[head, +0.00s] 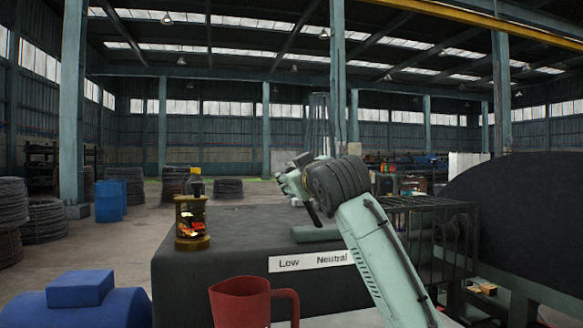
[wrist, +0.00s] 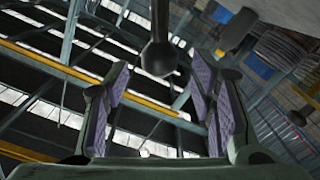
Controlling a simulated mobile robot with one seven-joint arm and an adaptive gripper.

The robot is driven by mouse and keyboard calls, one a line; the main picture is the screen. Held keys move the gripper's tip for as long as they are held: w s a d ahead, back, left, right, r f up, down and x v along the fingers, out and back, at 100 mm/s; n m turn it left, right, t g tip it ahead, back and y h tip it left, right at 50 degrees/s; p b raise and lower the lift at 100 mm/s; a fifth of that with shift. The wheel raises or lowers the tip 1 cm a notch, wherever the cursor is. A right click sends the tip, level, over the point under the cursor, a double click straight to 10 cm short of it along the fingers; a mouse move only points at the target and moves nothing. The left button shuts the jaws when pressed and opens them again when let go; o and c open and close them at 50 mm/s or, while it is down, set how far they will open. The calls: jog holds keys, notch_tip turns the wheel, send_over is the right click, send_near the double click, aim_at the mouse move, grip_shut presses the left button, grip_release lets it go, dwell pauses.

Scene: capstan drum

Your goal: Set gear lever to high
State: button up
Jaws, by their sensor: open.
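The gear lever shows in the wrist view as a dark round knob (wrist: 158,58) on a thin shaft. It lies between the tips of my two fingers, with a gap visible on each side. My gripper (wrist: 160,72) is open, its purple-grey pads apart. In the head view my gripper (head: 290,183) is above the dark grey cabinet top (head: 235,225), over a pale green cylindrical part (head: 315,233). The white label strip (head: 310,261) on the front reads "Low" and "Neutral". My arm covers what lies right of it. The lever cannot be made out clearly in the head view.
A red mug (head: 240,300) is in front. A wire cage (head: 455,245) and a large dark rounded shape (head: 525,215) are at right. Blue barrels (head: 109,202) stand back left.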

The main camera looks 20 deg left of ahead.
jog(key=shift+p+x, duration=0.7)
jog(key=shift+x, duration=1.6)
grip_shut()
